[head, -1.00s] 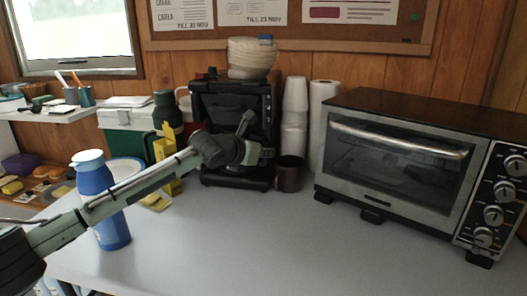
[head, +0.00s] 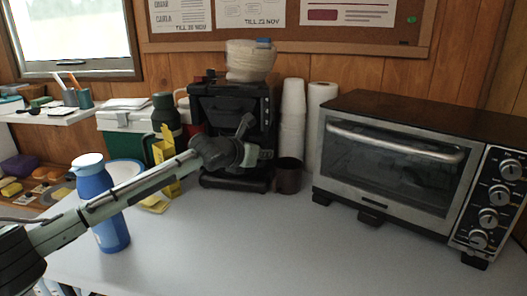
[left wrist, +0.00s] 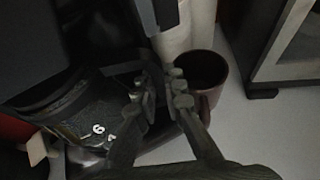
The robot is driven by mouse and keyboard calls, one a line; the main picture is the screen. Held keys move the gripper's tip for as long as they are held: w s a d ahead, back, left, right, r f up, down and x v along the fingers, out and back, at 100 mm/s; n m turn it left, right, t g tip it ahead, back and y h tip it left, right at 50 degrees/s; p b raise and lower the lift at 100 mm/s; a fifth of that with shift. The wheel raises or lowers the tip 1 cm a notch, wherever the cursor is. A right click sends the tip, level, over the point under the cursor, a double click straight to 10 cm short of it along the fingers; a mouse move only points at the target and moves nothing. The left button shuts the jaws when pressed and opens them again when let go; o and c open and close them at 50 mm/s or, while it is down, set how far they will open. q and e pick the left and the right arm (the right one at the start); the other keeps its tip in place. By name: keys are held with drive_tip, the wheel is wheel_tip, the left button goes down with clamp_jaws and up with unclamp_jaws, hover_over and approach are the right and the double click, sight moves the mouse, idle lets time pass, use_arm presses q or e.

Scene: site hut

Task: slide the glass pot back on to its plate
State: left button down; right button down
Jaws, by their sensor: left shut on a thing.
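The black coffee maker (head: 230,105) stands at the back of the table, with its dark base and plate area (head: 232,184) low at the front. The glass pot (left wrist: 75,110) shows in the left wrist view as a dark rounded body with white level numbers, at the coffee maker. My left gripper (left wrist: 158,88) is shut on the pot's dark handle, at the pot's right side in that view. In the head view my left gripper (head: 262,155) is in front of the machine, and it and my arm hide most of the pot. I cannot tell how the pot sits on the plate. My right gripper is out of view.
A dark brown mug (head: 288,177) stands close to the right of my left gripper, with stacked white cups (head: 293,115) behind. A toaster oven (head: 390,165) fills the right side. A blue jug (head: 108,215) stands front left. The table front is clear.

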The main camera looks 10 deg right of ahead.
use_arm(q)
drive_tip(key=shift+f, duration=0.1)
idle(0.7)
drive_tip(key=c, duration=1.6)
unclamp_jaws()
drive_tip(key=shift+c, duration=0.2)
drive_tip(key=shift+o, duration=0.4)
drive_tip(key=shift+s+a+f, duration=0.1)
